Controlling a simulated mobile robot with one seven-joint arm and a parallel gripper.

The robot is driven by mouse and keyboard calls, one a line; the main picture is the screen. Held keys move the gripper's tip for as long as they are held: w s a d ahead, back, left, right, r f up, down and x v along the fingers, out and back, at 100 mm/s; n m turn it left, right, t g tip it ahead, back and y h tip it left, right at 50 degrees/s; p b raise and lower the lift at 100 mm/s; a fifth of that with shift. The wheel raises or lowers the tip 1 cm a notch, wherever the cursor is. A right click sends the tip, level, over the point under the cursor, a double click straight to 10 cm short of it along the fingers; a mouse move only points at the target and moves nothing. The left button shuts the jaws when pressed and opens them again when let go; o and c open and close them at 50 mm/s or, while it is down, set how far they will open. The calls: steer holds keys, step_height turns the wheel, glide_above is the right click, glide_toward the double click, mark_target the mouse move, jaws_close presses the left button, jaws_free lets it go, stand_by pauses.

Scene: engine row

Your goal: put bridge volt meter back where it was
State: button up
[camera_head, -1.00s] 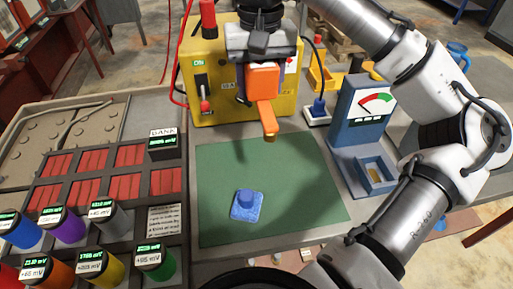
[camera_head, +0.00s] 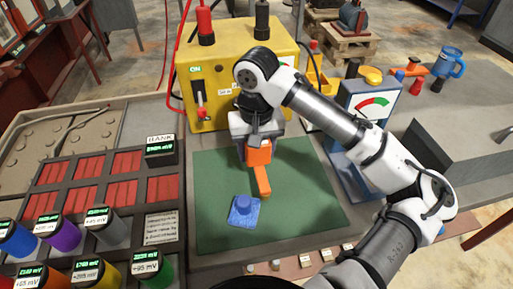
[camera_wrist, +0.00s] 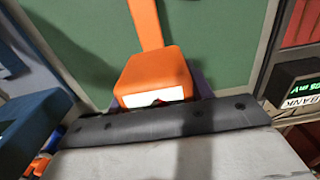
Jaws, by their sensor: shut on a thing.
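My gripper (camera_head: 254,143) is shut on an orange device (camera_head: 259,170) with a long narrow arm, and holds it over the green mat (camera_head: 300,205). In the wrist view the orange device (camera_wrist: 157,72) sits between the fingers, with a pale window on its near face. No name shows on it, so I cannot tell from a label that it is the bridge volt meter. Its narrow end points down toward the mat; whether it touches is unclear.
A yellow power box (camera_head: 215,75) stands behind the mat. A blue dial meter (camera_head: 365,110) stands at the right, partly behind my arm. A rack of coloured cylinders (camera_head: 64,234) and the BANK display (camera_head: 160,150) are at the left. The mat's right part is clear.

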steer(key=shift+f, duration=0.15)
steer(key=o, duration=1.3)
step_height(320, 180, up, 12)
steer(key=shift+r, duration=0.2)
